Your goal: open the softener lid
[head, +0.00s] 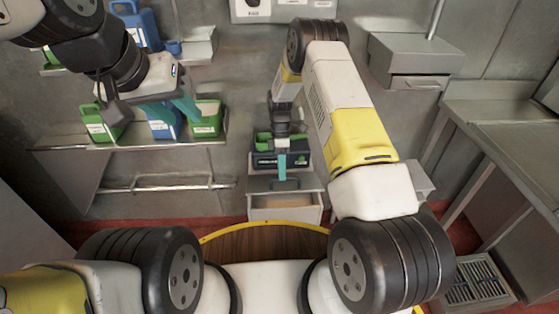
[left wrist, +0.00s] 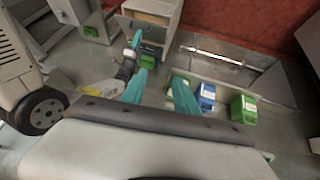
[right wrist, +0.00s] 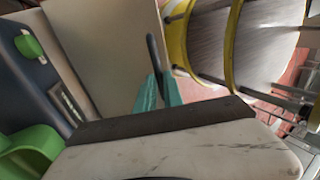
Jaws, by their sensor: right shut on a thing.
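My right gripper (head: 282,168) points down and is shut on the dark handle, which also shows between the teal fingers in the right wrist view (right wrist: 155,52). A broad beige panel (right wrist: 100,45) lies beside it there. How far the lid is raised is unclear. My left gripper (head: 186,106) is open and empty, above the shelf jugs.
A green jug (head: 100,124), a blue jug (head: 165,122) and another green jug (head: 207,120) stand on the left shelf. A dark unit with green parts (head: 265,158) is just behind my right gripper. A yellow-rimmed round vessel (head: 265,240) is in front. A metal table (head: 500,120) stands right.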

